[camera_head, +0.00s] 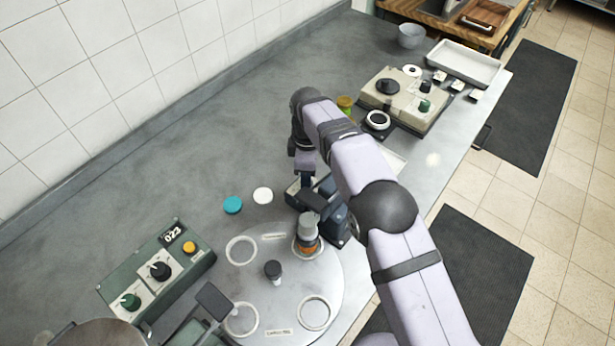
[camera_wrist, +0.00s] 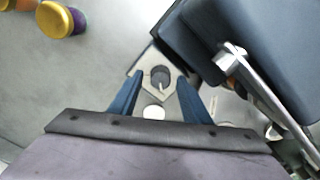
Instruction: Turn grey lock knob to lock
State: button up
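The grey lock knob (camera_wrist: 160,74) shows in the wrist view as a small dark-grey round knob with a light pointer mark, on a pale angular plate (camera_wrist: 141,87). My gripper (camera_wrist: 159,80) has its two blue fingers apart, one on each side of the knob in the picture. I cannot tell whether the fingers touch it or how high above it they are. In the head view my gripper (camera_head: 302,178) points down beside a dark blue device (camera_head: 333,212). The knob cannot be made out there.
The dark blue body (camera_wrist: 270,45) and a metal lever (camera_wrist: 260,85) lie close on the right in the wrist view. A turntable (camera_head: 275,310) carries a jar (camera_head: 308,238). A green control box (camera_head: 150,285) and a beige unit (camera_head: 407,97) flank the area.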

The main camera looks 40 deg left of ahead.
jog(key=shift+r+b, duration=0.95)
jog(key=shift+r, duration=2.7)
